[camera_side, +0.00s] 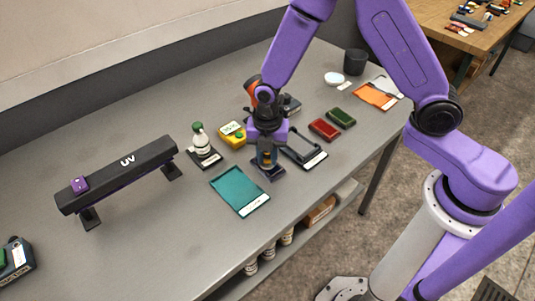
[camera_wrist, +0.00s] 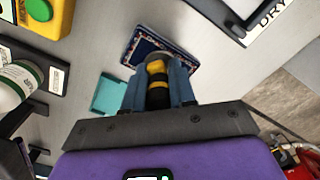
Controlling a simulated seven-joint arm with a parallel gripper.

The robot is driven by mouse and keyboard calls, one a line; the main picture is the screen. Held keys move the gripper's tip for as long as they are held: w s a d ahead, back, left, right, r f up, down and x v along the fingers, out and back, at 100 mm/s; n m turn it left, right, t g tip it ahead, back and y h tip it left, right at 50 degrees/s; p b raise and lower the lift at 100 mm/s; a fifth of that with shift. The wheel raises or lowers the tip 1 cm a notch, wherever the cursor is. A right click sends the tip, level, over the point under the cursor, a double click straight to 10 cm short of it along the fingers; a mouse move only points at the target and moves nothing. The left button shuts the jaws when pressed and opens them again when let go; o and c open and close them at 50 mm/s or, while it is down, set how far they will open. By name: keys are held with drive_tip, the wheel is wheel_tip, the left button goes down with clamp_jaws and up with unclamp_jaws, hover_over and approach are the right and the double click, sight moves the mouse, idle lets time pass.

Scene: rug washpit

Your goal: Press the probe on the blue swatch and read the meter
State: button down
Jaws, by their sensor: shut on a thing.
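The blue swatch, dark with a patterned border, lies on the grey table in the wrist view (camera_wrist: 132,45). Its edge shows below my gripper in the side view (camera_side: 268,175). My gripper (camera_wrist: 158,78) is shut on the yellow-and-black probe (camera_wrist: 158,97), which points down at the swatch. The probe's tip overlaps the swatch; I cannot tell whether it touches. The yellow meter (camera_side: 232,133) with a green button stands just left of my gripper in the side view. It is partly cut off in the wrist view (camera_wrist: 50,22). Its display is too small to read surely.
A green-capped bottle (camera_side: 201,140) and a black UV lamp (camera_side: 120,172) stand left. A dark-framed tray marked DRY (camera_side: 316,160), red (camera_side: 324,129) and green (camera_side: 341,117) pads lie right.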

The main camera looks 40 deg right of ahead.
drive_tip(key=shift+r, duration=3.5)
